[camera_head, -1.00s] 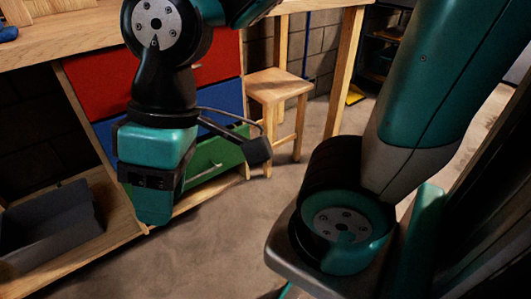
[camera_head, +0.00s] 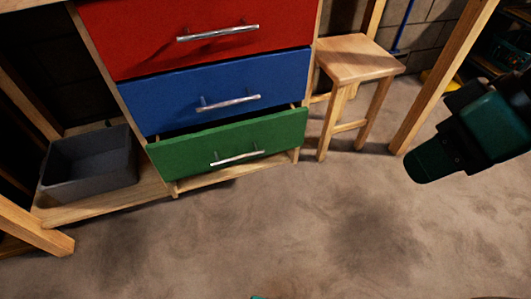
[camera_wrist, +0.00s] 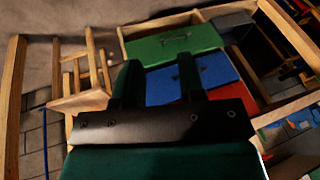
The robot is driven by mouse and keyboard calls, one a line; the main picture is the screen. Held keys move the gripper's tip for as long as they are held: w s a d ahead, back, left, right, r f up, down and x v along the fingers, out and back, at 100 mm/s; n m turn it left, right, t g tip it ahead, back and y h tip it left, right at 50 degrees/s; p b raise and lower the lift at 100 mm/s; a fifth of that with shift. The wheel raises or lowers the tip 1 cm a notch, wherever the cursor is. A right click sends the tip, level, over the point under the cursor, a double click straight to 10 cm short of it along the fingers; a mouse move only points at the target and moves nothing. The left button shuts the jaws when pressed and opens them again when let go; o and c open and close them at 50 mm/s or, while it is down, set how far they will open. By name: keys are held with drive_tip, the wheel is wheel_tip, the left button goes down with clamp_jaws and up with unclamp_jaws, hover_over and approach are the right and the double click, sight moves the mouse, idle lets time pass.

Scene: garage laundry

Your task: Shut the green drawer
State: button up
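The green drawer (camera_head: 232,142) is the lowest of three drawers in the head view. It stands partly out, with a dark gap behind its top edge and a silver handle (camera_head: 237,158) on its front. In the wrist view the green drawer (camera_wrist: 172,44) appears upside down, beyond my gripper's fingers and apart from them. My gripper (camera_wrist: 159,78) is open there, with two dark fingers apart and nothing between them. In the head view my gripper (camera_head: 425,166) is at the right, well away from the drawer and in front of the stool's right side.
The blue drawer (camera_head: 180,103) and red drawer (camera_head: 160,40) above look shut. A wooden stool (camera_head: 358,58) stands just right of the drawers. A grey bin (camera_head: 88,170) sits on the low shelf at left. The floor (camera_head: 300,220) in front is clear.

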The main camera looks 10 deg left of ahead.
drive_tip(key=w+a+f+n+t+y+b, duration=0.1)
drive_tip(key=w+a+f+n+t+b, duration=0.15)
drive_tip(key=w+f+b, duration=0.4)
drive_tip(key=w+a+f+n+t+b, duration=0.1)
drive_tip(key=w+a+f+t+b, duration=0.15)
drive_tip(key=f, duration=0.65)
drive_tip(key=n+t+y+b, duration=0.6)
drive_tip(key=n+y+b, duration=0.5)
drive_tip(key=n+b, duration=0.95)
approach(239, 158)
drive_tip(key=w+a+p, duration=0.1)
drive_tip(key=a+p, duration=0.1)
drive_tip(key=w+a+r+m+p, duration=0.1)
drive_tip(key=w+a+p, duration=0.1)
drive_tip(key=a+p, duration=0.1)
drive_tip(key=w+a+r+m+p, duration=0.1)
drive_tip(key=w+a+p, duration=0.1)
drive_tip(key=p, duration=0.1)
drive_tip(key=shift+w+a+r+h, duration=0.15)
drive_tip(key=shift+w+a+h, duration=0.05)
drive_tip(key=shift+h, duration=0.1)
drive_tip(key=shift+w+a+f+p, duration=0.25)
drive_tip(key=shift+a+p, duration=0.15)
drive_tip(key=shift+p, duration=0.5)
